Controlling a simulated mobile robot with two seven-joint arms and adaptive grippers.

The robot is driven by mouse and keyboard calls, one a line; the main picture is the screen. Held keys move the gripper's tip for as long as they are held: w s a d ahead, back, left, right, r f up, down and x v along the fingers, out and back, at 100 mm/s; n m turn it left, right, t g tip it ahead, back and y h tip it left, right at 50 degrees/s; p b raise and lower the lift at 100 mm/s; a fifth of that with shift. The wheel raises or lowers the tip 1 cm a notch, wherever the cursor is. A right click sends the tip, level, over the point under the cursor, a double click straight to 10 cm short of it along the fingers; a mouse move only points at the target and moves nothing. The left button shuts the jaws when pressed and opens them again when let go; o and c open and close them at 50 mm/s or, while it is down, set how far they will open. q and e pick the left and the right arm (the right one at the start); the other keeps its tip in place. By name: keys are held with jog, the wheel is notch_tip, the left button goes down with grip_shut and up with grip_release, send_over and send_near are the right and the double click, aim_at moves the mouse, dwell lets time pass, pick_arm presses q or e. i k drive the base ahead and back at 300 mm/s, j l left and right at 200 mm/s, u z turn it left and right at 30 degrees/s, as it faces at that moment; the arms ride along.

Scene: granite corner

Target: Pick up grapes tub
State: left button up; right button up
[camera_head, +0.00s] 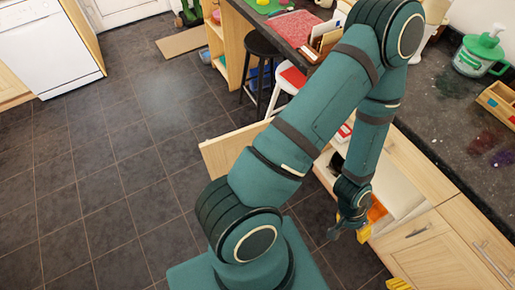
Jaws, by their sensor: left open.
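My left arm reaches over from the lower middle and bends down at the right. My left gripper (350,228) is open, at an open drawer (402,192) below the counter. An orange thing (377,210) shows right beside the gripper, in the drawer; whether they touch is unclear. I cannot make out which thing is the grapes tub. My arm hides part of the drawer. A small yellow ridged piece (398,284) at the bottom edge looks like a fingertip of my right gripper; the rest is out of frame.
A dark granite counter (445,105) runs along the right, with a green and white pot (480,52) and a wooden tray (499,101) on it. A black stool (262,45) and a white-and-red-topped stool (292,77) stand behind my arm. The tiled floor (110,180) at left is clear.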

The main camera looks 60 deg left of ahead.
aim_at(343, 134)
jog(key=k+j+z, duration=0.4)
jog(key=k+j, duration=0.85)
jog(key=k+j+z, duration=0.1)
jog(key=k+j, duration=0.15)
jog(key=j, duration=0.15)
jog(key=k+j, duration=0.3)
jog(key=j+z, duration=0.2)
jog(key=j, duration=0.85)
jog(key=i+j, duration=0.1)
jog(key=j, duration=0.35)
jog(key=i+j+z, duration=0.1)
jog(key=j, duration=0.3)
jog(key=i+j, duration=0.1)
jog(key=j, duration=0.35)
